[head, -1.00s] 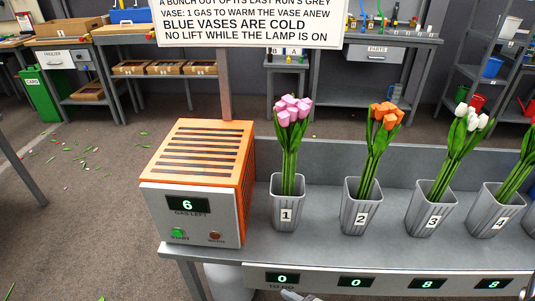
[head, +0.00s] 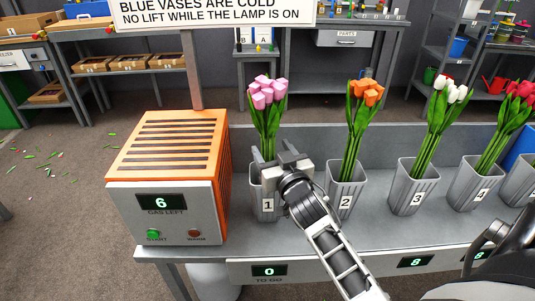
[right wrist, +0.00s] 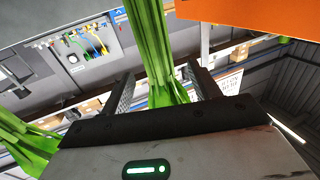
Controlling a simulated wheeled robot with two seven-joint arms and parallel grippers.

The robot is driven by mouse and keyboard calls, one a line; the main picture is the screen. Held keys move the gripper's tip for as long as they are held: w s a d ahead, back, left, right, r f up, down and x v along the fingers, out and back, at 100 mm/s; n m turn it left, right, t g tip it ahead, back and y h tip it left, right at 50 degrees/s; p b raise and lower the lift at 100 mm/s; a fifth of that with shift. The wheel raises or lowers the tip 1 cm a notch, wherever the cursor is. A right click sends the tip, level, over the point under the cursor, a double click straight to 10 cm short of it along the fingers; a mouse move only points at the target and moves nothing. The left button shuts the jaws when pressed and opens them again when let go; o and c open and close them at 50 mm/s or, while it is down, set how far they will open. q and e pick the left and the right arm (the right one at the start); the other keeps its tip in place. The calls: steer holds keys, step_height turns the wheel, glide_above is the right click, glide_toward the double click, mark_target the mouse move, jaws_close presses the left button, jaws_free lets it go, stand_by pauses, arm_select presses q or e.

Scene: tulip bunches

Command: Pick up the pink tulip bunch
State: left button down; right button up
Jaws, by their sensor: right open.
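The pink tulip bunch (head: 267,93) stands upright in the grey vase marked 1 (head: 267,205). My right gripper (head: 272,154) is at the vase's rim, in front of the lower stems, and hides part of the vase. In the right wrist view the green stems (right wrist: 150,45) run between the two spread fingers of the right gripper (right wrist: 163,88), with a gap beside them. The gripper is open. My left gripper is not in view.
An orange-topped box (head: 170,145) reading 6 gas left stands left of vase 1; its WARM lamp (head: 194,234) looks dark. Right of vase 1 stands vase 2 (head: 345,190) with orange tulips (head: 367,92), then further vases. A low wall runs behind.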

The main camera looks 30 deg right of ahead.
mark_target(265, 74)
steer(key=x, duration=0.5)
steer(key=shift+w+d+r+p, duration=0.1)
steer(key=shift+w+r+p, duration=0.05)
steer(key=shift+w+p, duration=0.2)
steer(key=shift+r, duration=0.1)
steer(key=c, duration=1.3)
step_height(265, 74, up, 18)
steer(key=shift+p, duration=1.1)
